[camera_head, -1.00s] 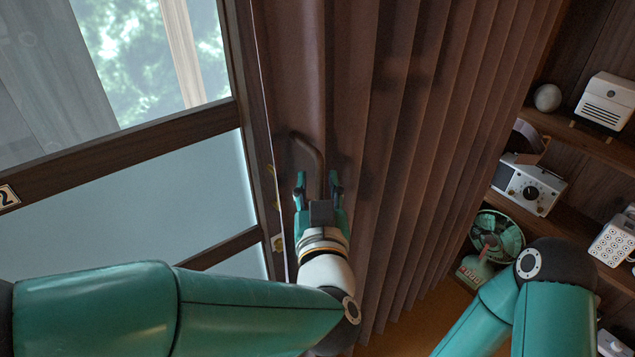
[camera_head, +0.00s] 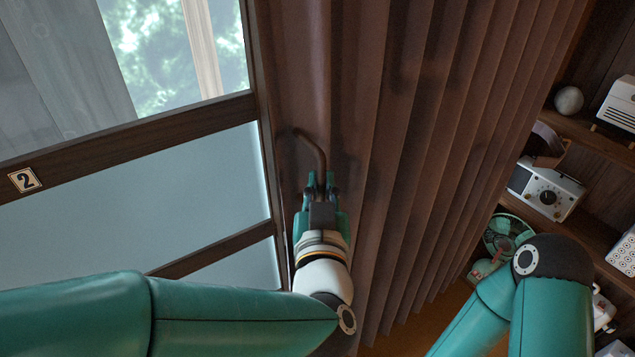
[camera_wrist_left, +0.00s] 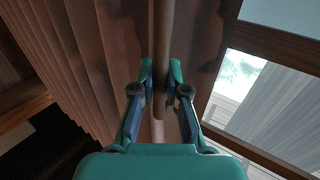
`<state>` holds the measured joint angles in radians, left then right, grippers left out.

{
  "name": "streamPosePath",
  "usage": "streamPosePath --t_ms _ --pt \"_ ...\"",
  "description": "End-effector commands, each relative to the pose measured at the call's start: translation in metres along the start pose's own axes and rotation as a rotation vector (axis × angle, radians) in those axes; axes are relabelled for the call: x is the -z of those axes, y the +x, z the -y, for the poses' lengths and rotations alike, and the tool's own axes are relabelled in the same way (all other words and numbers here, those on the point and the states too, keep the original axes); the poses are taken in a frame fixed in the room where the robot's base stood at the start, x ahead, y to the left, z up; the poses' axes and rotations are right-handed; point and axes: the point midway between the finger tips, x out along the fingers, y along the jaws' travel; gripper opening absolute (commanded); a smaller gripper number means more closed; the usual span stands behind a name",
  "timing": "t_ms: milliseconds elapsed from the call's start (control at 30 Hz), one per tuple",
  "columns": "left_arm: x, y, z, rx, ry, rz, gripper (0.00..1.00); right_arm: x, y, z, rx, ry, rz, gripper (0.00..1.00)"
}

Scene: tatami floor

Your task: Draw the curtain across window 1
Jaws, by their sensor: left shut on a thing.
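The brown pleated curtain (camera_head: 400,150) hangs gathered in folds through the middle of the head view. A curved brown handle (camera_head: 314,148) stands out from its left edge; it also shows as an upright bar in the left wrist view (camera_wrist_left: 164,35). My left gripper (camera_head: 321,180) is shut on the handle's lower part; in the left wrist view its fingers (camera_wrist_left: 161,85) lie on both sides of the bar. A window (camera_head: 150,190) with a plate marked 2 (camera_head: 25,180) is left of the curtain, uncovered. No plate marked 1 shows. My right gripper is out of view.
Wooden shelves right of the curtain hold a white radio (camera_head: 546,190), a grey ball (camera_head: 568,100) and a white box-shaped device (camera_head: 618,103). A green fan (camera_head: 507,235) stands below them, partly behind my right arm.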

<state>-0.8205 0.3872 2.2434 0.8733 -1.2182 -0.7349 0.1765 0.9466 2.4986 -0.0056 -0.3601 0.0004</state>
Motion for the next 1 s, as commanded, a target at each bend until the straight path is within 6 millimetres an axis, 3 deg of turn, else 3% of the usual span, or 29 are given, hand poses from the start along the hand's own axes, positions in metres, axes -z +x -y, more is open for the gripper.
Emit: streamPosePath --t_ms 367,400,533,867,1000 --pt "-0.001 -0.004 -0.002 -0.021 0.0 0.003 0.0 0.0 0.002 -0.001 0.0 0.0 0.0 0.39" --pt "-0.001 -0.004 -0.002 -0.021 0.0 0.003 0.18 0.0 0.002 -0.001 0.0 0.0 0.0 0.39" --pt "-0.001 -0.004 -0.003 -0.021 0.0 0.002 0.39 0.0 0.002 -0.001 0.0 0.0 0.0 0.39" --pt "0.0 -0.006 -0.003 -0.022 -0.001 0.001 0.39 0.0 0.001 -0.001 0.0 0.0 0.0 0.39" --pt "0.001 -0.018 -0.004 -0.025 -0.001 -0.001 0.39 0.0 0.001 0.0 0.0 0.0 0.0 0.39"
